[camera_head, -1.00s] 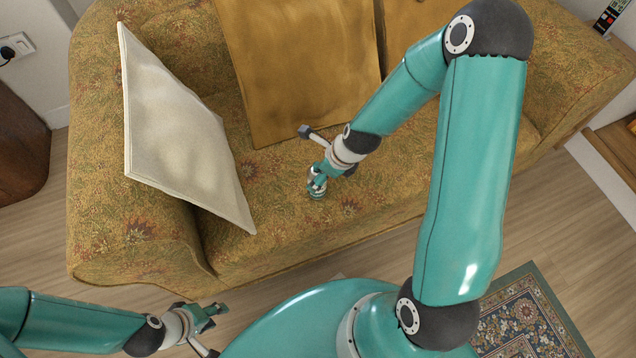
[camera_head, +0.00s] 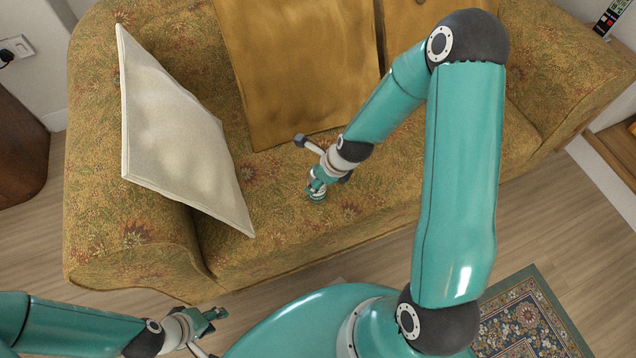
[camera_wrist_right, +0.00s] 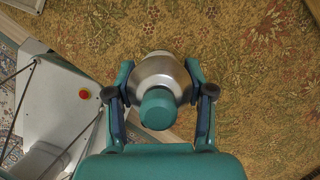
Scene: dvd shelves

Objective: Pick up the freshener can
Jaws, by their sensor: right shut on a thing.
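The freshener can (camera_wrist_right: 158,76) has a silver shoulder and a teal cap, and shows between the fingers in the right wrist view. My right gripper (camera_wrist_right: 159,88) is shut on it, one finger on each side. In the head view the can (camera_head: 315,194) is small at the tip of my right gripper (camera_head: 318,186), over the sofa seat, and the gripper partly hides it. I cannot tell whether its base touches the seat. My left gripper (camera_head: 214,322) is at the lower left, apart from the sofa, with its fingers apart and nothing between them.
The patterned sofa (camera_head: 300,240) fills the middle. A white cushion (camera_head: 180,130) leans at its left arm, and a mustard cushion (camera_head: 300,70) stands against the back. A rug (camera_head: 525,310) lies on the wooden floor at the lower right.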

